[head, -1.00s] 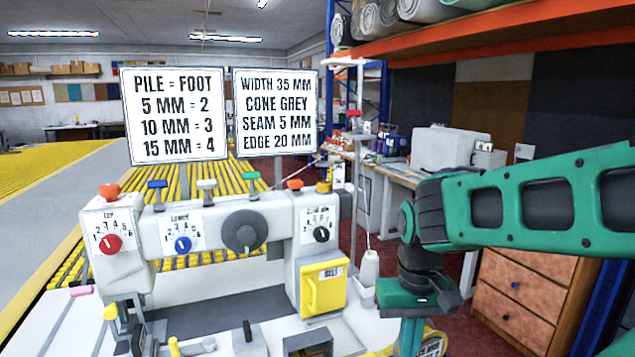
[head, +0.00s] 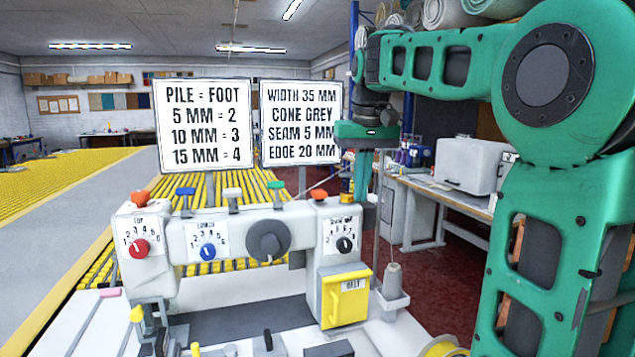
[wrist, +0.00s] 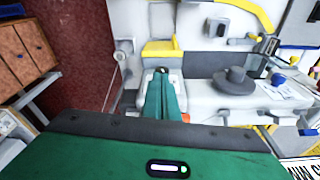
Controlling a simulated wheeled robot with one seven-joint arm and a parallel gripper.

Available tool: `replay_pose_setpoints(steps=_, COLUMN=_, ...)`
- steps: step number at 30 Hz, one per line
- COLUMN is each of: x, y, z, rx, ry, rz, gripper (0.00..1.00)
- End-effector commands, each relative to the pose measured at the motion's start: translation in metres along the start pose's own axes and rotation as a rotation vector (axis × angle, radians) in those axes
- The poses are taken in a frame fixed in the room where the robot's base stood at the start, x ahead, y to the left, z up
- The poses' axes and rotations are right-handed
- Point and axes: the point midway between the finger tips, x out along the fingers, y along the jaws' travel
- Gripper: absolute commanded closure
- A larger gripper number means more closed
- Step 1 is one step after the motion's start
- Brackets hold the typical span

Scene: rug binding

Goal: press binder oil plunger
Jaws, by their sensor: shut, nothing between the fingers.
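The grey binder machine (head: 245,235) stands ahead with a row of coloured caps along its top. A small brass-yellow cylinder (head: 346,198), which may be the oil plunger, stands at the right end of that top. My gripper (head: 362,188) points down above the machine's right end, just right of the cylinder in the head view. Its green fingers are shut and empty. In the wrist view the closed fingers (wrist: 163,78) reach over the right end; the cylinder is not clearly visible there. I cannot tell whether the fingertips touch it.
An orange cap (head: 318,194) is close left of the cylinder. A yellow cover (head: 345,297) is on the machine's front, and a grey thread cone (head: 393,282) stands to its right. Two sign boards (head: 301,121) rise behind. A workbench (head: 440,200) is at the right.

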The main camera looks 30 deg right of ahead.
Motion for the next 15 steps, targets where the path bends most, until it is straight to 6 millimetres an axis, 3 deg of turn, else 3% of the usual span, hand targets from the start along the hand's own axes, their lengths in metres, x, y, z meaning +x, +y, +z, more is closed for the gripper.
replay_pose_setpoints(steps=1, x=-0.011, y=-0.007, z=-0.016, rx=-0.014, ry=0.012, rz=-0.002, gripper=1.0)
replay_pose_setpoints(steps=6, x=-0.047, y=-0.029, z=-0.056, rx=-0.063, ry=0.046, rz=-0.008, gripper=1.0)
replay_pose_setpoints(steps=15, x=-0.096, y=-0.058, z=-0.104, rx=-0.134, ry=0.096, rz=-0.024, gripper=1.0)
